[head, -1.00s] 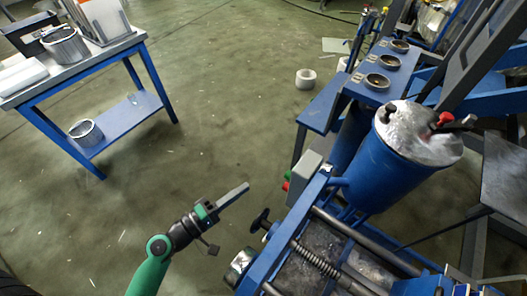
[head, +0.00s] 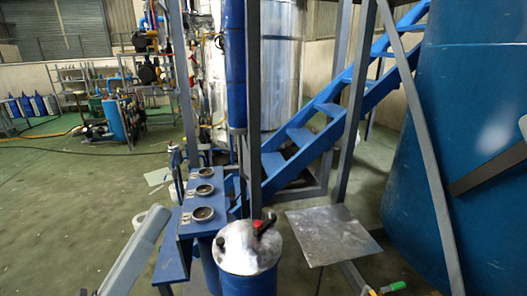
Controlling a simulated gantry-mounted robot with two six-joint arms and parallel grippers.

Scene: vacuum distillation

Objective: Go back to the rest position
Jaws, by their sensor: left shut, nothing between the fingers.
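A blue bench (head: 187,225) with round cups stands near the middle. A blue drum (head: 247,284) with a silvery lid is in front. A metal plate (head: 335,236), blue stairs (head: 330,95) and a large blue tank (head: 480,75) are to the right. Open floor lies left.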

